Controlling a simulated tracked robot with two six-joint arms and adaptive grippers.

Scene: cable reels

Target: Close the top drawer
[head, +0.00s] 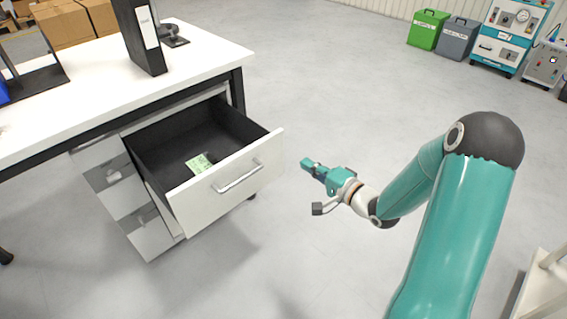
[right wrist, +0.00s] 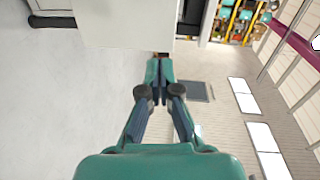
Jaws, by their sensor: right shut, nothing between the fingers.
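The top drawer (head: 228,186) is pulled well out of the white cabinet under the desk. It has a white front, a metal bar handle (head: 238,178) and a dark inside with a green-and-white item (head: 200,164) on its floor. My right gripper (head: 306,163) is shut and empty, to the right of the drawer front, with a visible gap between them in the head view. In the right wrist view the shut fingers (right wrist: 160,66) point toward a white panel's lower edge; I cannot tell for sure which panel it is. My left gripper is not in view.
Lower drawers (head: 122,200) of the cabinet look shut. Green (head: 428,29) and grey bins stand far off. The grey floor around my right gripper is clear.

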